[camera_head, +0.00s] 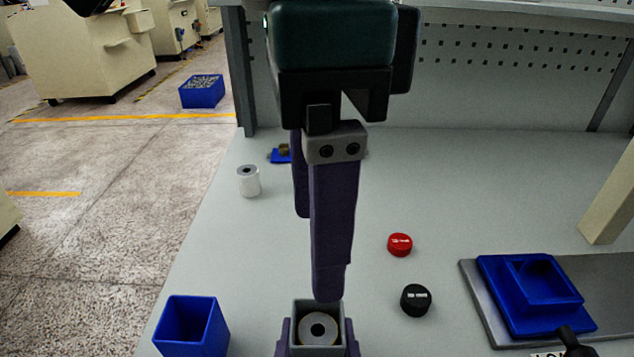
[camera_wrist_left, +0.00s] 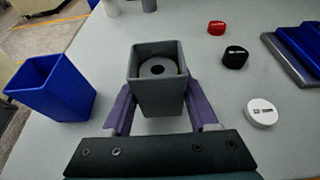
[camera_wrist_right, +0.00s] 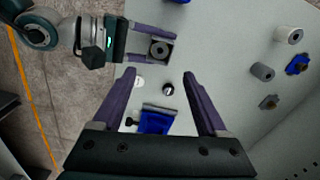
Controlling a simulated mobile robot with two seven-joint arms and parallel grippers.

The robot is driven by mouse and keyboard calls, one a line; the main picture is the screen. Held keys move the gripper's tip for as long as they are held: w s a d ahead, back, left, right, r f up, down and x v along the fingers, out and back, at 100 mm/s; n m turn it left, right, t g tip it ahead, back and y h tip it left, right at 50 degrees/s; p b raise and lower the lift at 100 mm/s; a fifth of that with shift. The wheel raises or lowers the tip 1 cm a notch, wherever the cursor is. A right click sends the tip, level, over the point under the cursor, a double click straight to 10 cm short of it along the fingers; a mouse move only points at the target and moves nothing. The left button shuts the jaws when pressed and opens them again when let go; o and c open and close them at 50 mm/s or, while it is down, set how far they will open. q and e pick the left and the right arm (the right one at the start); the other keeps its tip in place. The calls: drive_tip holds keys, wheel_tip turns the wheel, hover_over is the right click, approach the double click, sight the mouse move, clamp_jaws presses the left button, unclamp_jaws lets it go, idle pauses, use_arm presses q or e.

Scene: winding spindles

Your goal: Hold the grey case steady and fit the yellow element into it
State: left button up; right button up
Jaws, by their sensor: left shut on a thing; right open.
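The grey case (camera_head: 297,312) stands upright at the bottom of the head view, between the fingers of my left gripper (camera_head: 318,345), which is shut on it. The left wrist view shows the case (camera_wrist_left: 160,95) from above. A round element (camera_head: 318,329) with a dark centre hole sits inside the case, below its rim. It looks grey with a faint yellowish edge; I cannot tell its true colour. My right gripper (camera_head: 316,250) is open and empty, pointing down. In the right wrist view the case (camera_wrist_right: 160,48) lies well beyond the right fingertips (camera_wrist_right: 158,78).
A blue bin (camera_head: 190,328) stands left of the case. Red (camera_head: 400,245), black (camera_head: 416,300) and white (camera_wrist_left: 262,111) caps lie to the right. A blue tray (camera_head: 495,290) is further right. A white cylinder (camera_head: 248,181) and a small blue holder (camera_head: 279,157) stand behind.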

wheel_tip(320, 180, up, 4)
idle(0.5)
use_arm(q)
drive_tip(key=o, duration=1.4)
